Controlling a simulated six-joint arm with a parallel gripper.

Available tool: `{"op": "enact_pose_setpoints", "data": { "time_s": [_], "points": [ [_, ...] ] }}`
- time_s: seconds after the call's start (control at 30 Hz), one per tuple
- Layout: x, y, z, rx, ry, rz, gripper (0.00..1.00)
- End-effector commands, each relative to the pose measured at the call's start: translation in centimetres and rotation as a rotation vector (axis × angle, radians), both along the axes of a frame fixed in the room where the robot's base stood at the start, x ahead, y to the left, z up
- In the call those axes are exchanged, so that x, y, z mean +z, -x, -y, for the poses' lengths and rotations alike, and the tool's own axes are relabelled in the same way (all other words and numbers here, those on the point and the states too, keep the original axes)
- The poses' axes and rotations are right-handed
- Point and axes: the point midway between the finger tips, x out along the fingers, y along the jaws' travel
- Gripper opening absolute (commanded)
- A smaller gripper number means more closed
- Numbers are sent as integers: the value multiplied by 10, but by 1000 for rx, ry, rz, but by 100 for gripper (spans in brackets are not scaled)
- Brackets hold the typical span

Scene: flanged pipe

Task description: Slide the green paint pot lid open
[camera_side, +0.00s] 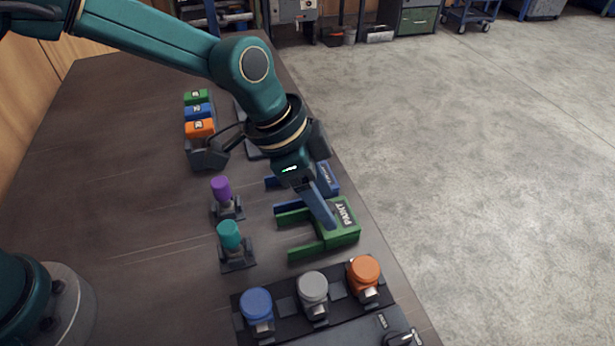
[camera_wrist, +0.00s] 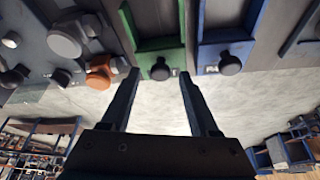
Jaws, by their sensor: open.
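The green paint pot (camera_side: 345,222) sits near the table's right edge in the side view, with a PAINT label on its right end and green side rails running left. In the wrist view its green end (camera_wrist: 160,52) is at top centre with a dark round knob (camera_wrist: 160,71). My gripper (camera_side: 327,218) is over the pot in the side view, pointing down. In the wrist view my open gripper (camera_wrist: 159,76) has one finger on each side of the knob in the picture. Nothing shows between the fingers except the knob; whether they touch it I cannot tell.
A similar blue pot (camera_side: 328,180) stands just beyond the green one, its knob (camera_wrist: 230,64) close by. A rack with blue, grey and orange (camera_side: 364,272) round caps is at the front. Purple and teal (camera_side: 229,235) pieces stand left. The table edge is close on the right.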

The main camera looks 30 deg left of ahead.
Motion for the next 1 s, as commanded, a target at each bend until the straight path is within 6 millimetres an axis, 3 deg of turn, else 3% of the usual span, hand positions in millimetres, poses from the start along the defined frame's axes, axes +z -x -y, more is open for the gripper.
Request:
{"op": "enact_pose_setpoints", "data": {
  "time_s": [0.23,0.27,0.4,0.43,1.0],
  "points": [
    [-1,0,1,0,0,1,61],
    [-1,0,1,0,1,0,58],
    [-1,0,0,1,1,0,4],
    [-1,0,0,1,1,0,0],
    [-1,0,0,1,0,0,0]
  ]
}}
